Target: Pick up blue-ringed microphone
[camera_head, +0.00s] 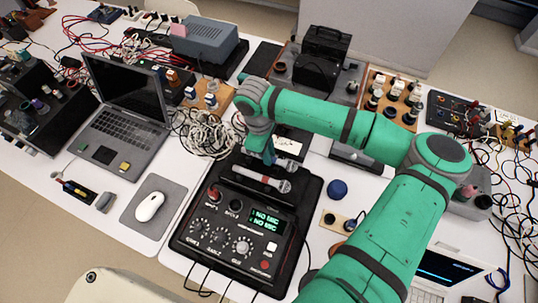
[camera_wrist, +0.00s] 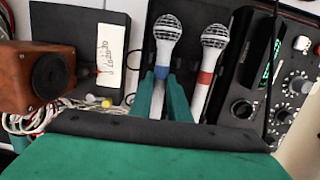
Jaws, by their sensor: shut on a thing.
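The blue-ringed microphone (camera_wrist: 167,38) has a silver mesh head and a blue ring, and shows between the green fingers of my gripper (camera_wrist: 162,88) in the wrist view. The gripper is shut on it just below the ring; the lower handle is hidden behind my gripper. The red-ringed microphone (camera_wrist: 206,74) lies right beside it, apart from the fingers. In the head view my gripper (camera_head: 263,158) is low over the back of the black audio unit (camera_head: 232,231), and the red-ringed microphone (camera_head: 262,180) lies just in front of it.
The audio unit's display (camera_head: 266,218) reads "NO MIC" twice. A laptop (camera_head: 124,117) and a mouse (camera_head: 149,206) stand to the left. A blue round object (camera_head: 338,188) is at the right. In the wrist view a brown box (camera_wrist: 38,75) and a white label (camera_wrist: 112,55) are at left.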

